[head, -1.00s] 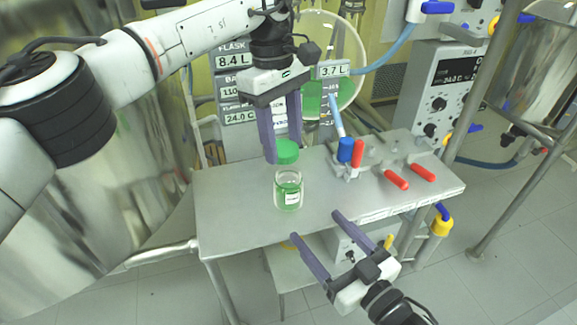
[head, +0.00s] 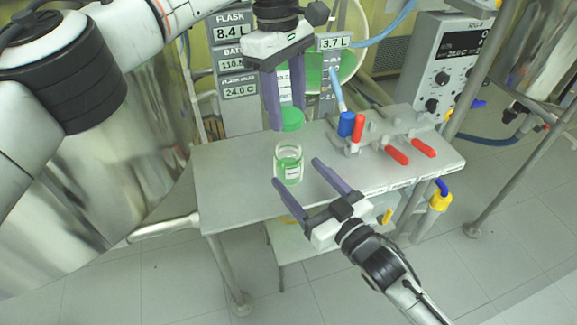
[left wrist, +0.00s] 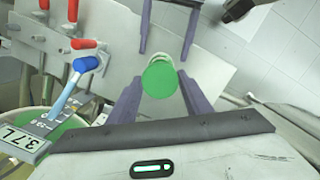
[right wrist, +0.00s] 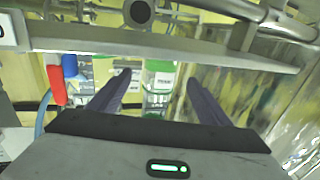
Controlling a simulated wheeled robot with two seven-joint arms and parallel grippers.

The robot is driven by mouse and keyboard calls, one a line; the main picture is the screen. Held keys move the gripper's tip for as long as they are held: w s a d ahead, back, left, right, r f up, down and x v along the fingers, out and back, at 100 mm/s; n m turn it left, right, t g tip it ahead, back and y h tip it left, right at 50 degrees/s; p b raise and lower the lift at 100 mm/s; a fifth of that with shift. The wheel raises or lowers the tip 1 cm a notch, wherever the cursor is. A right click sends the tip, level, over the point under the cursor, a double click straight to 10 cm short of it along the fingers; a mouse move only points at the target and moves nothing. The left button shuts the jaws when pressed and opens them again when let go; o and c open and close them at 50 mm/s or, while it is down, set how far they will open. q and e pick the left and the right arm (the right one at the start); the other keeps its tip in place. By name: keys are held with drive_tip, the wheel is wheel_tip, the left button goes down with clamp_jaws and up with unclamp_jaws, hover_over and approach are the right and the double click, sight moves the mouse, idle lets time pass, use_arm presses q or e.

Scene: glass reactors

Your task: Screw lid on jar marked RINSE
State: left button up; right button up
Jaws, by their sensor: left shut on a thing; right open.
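The clear glass jar (head: 288,168) stands upright and open on the grey table, with green contents and a white label too small to read. My left gripper (head: 288,116) is shut on the green lid (head: 291,120) and holds it above and slightly behind the jar, apart from it. The lid (left wrist: 160,79) shows between the left fingertips in the left wrist view. My right gripper (head: 297,172) is open in front of the jar, its fingers pointing toward it. In the right wrist view the jar (right wrist: 160,82) lies between the open fingers.
On the grey table (head: 235,190), a blue-capped item (head: 346,124) and several red-handled pieces (head: 397,155) stand right of the jar. A large steel vessel (head: 110,170) is at left. The table's left part is clear.

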sight(296, 171)
drive_tip(key=x, duration=0.5)
drive_tip(key=shift+w+a, duration=0.2)
drive_tip(key=shift+w, duration=0.05)
drive_tip(key=c, duration=1.6)
use_arm(q)
drive_tip(key=shift+d+f, duration=0.1)
drive_tip(key=shift+f, duration=2.4)
drive_tip(key=shift+f, duration=0.9)
drive_tip(key=shift+s+f, duration=0.1)
drive_tip(key=shift+f, duration=0.45)
